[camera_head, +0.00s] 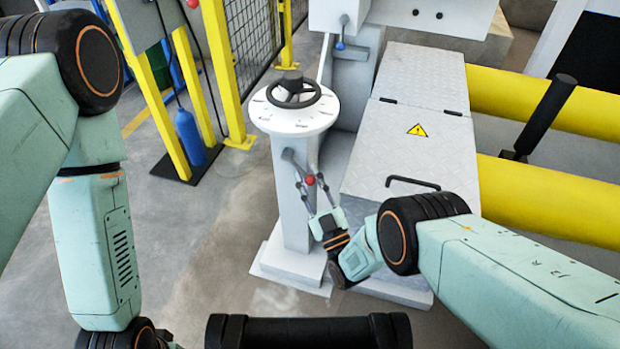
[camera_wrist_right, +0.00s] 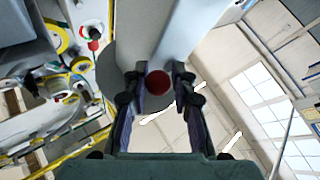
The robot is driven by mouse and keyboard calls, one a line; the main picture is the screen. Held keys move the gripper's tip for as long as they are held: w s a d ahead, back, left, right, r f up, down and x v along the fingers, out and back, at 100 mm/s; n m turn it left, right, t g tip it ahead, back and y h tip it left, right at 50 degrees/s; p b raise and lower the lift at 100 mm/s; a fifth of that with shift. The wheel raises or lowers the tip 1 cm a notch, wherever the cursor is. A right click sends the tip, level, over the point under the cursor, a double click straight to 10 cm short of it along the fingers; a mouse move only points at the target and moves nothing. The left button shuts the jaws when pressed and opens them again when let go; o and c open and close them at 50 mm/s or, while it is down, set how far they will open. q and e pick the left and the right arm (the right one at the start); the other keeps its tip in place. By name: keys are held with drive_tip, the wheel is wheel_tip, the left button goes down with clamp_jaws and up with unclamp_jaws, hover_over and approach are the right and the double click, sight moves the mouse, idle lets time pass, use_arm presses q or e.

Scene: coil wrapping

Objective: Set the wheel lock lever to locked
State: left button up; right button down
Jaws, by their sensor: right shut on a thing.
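The wheel lock lever (camera_head: 292,159) is a grey arm on the front of a white pedestal (camera_head: 292,213), below a round dial top. Its red ball knob (camera_head: 310,180) hangs at the lower right end, so the lever slants down and to the right. My right gripper (camera_head: 312,181) has its fingers on both sides of the knob and is shut on it. In the right wrist view the knob (camera_wrist_right: 158,83) sits between the fingertips. The fingers hide part of the lever.
A black handwheel (camera_head: 293,93) sits on the white dial top (camera_head: 265,115). A metal cover (camera_head: 410,155) with a warning sign and black handle lies to the right. Yellow rollers (camera_head: 545,200) are farther right. Yellow posts and a fence (camera_head: 250,40) stand behind left.

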drive_tip(key=shift+d+r, duration=0.1)
drive_tip(key=c, duration=1.1)
unclamp_jaws()
drive_tip(key=shift+o, duration=0.2)
drive_tip(key=v, duration=0.7)
drive_tip(key=shift+s, duration=0.2)
drive_tip(key=shift+c, duration=0.2)
